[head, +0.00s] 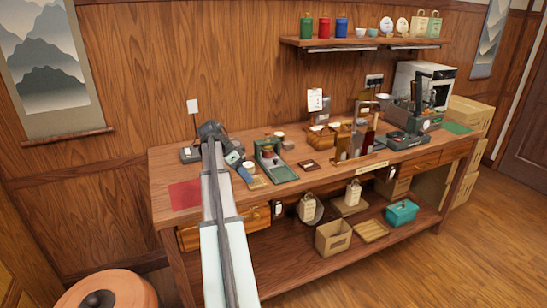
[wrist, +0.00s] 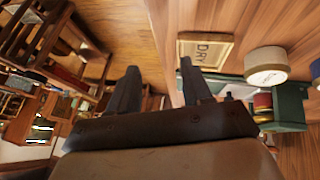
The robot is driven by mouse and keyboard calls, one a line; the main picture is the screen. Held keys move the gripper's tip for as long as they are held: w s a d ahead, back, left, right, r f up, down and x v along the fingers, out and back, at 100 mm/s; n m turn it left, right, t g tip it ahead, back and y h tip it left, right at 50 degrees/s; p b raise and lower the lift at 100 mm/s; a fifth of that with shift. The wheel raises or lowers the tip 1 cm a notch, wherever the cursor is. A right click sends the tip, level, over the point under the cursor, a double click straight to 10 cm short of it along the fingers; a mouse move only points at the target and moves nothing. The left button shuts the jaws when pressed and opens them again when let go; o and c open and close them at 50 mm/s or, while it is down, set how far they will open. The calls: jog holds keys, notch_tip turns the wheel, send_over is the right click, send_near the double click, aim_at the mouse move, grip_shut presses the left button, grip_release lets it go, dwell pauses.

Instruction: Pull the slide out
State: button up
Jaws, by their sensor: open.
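A green press-like device (head: 274,165) stands on the left part of the bench; part of a green body (wrist: 290,105) shows at the right of the wrist view, with small red and yellow round parts beside it. I cannot tell which part is the slide. My gripper (head: 246,176) is near the bench's front edge, just left of the device. In the wrist view its two dark fingers (wrist: 156,88) are apart with nothing between them. A tan plate marked DRY (wrist: 205,48) lies beyond the right finger. A pale round piece (wrist: 265,65) is right of it.
A red mat (head: 185,194) lies at the bench's left end. Bottles (head: 343,145) and dark equipment (head: 408,140) stand to the right. A wall shelf (head: 365,42) hangs above. The lower shelf holds a cardboard box (head: 333,238) and a teal bin (head: 401,213).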

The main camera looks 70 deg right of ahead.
jog(key=d+r+n+t+h, duration=0.1)
jog(key=d+r+t, duration=0.1)
jog(key=d+r, duration=0.45)
jog(key=d+r+n+t+h, duration=0.1)
jog(key=d+r+t, duration=0.15)
jog(key=d, duration=0.65)
send_near(275, 159)
jog(key=shift+g, duration=0.35)
jog(key=x, duration=0.7)
jog(key=shift+w+d+f, duration=0.15)
jog(key=shift+w+f, duration=0.05)
jog(key=shift+f, duration=0.25)
jog(key=shift+c, duration=0.4)
grip_shut()
